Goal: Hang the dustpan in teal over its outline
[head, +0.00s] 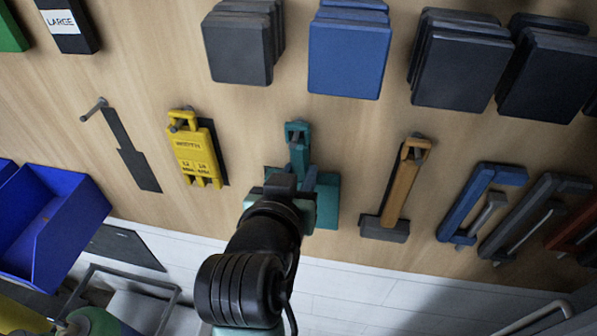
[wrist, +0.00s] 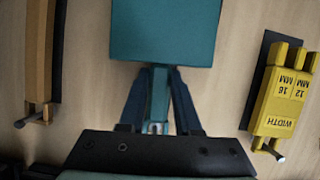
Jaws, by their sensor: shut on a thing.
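The teal dustpan (head: 327,203) is at the middle of the wooden board in the head view, handle up and pan down. Its looped handle end (head: 297,130) shows above my gripper (head: 292,183). In the wrist view the pan (wrist: 165,30) is at the top, and my gripper (wrist: 159,100) has its dark fingers on both sides of the handle, shut on it. I cannot tell whether the loop is on a peg or how far the dustpan is from the board. No outline shows clearly behind it.
A bare peg (head: 95,108) with an empty dark outline (head: 130,155) is at left. A yellow width gauge (head: 194,150) hangs left of the dustpan, an orange-handled tool (head: 400,185) right.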

